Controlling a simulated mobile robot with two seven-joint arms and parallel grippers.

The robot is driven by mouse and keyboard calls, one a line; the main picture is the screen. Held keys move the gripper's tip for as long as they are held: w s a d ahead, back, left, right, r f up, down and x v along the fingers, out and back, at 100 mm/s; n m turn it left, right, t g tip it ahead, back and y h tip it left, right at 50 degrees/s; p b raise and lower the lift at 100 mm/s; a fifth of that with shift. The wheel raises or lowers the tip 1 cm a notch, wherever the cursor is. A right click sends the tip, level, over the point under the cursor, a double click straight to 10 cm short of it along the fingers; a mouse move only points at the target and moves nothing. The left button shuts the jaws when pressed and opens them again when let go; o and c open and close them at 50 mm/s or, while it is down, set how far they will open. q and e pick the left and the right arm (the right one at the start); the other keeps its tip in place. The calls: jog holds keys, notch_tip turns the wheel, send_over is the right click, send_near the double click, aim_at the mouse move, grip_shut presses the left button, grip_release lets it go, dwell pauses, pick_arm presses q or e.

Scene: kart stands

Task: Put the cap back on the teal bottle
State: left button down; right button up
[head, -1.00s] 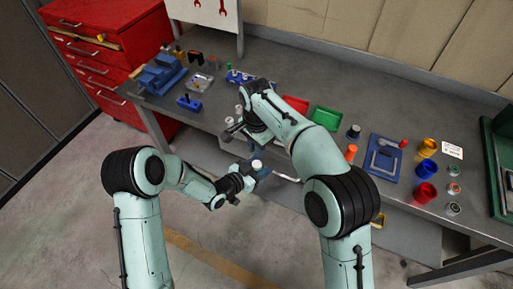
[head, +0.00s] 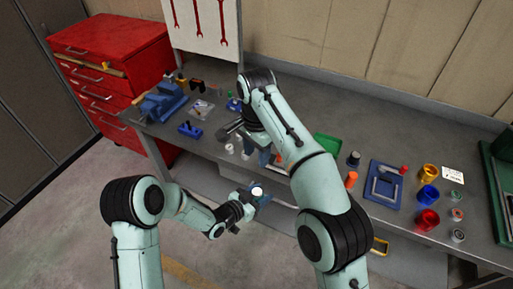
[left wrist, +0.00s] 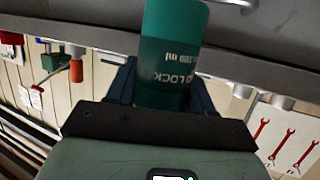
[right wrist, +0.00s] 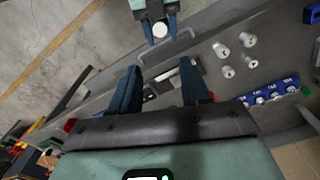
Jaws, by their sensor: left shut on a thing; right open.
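The teal bottle (left wrist: 172,60) is between the fingers of my left gripper (left wrist: 160,85), which is shut on it. In the head view my left gripper (head: 250,197) holds it in front of the bench, with the bottle's round white top (head: 257,191) facing up. The white top also shows in the right wrist view (right wrist: 160,30); I cannot tell whether it is a cap or a bare neck. My right gripper (right wrist: 160,88) is open and empty, above the bench's front part and behind the bottle in the head view (head: 262,156). No separate cap can be made out for certain.
Several small pale cylinders (right wrist: 228,72) stand on the bench near a blue rack (right wrist: 270,94). A bench-edge handle (right wrist: 168,47) lies near the bottle. A green tray (head: 327,147), an orange cylinder (head: 351,180) and a blue tray (head: 384,184) are to the right.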

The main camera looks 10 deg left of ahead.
jog(key=shift+r, duration=0.8)
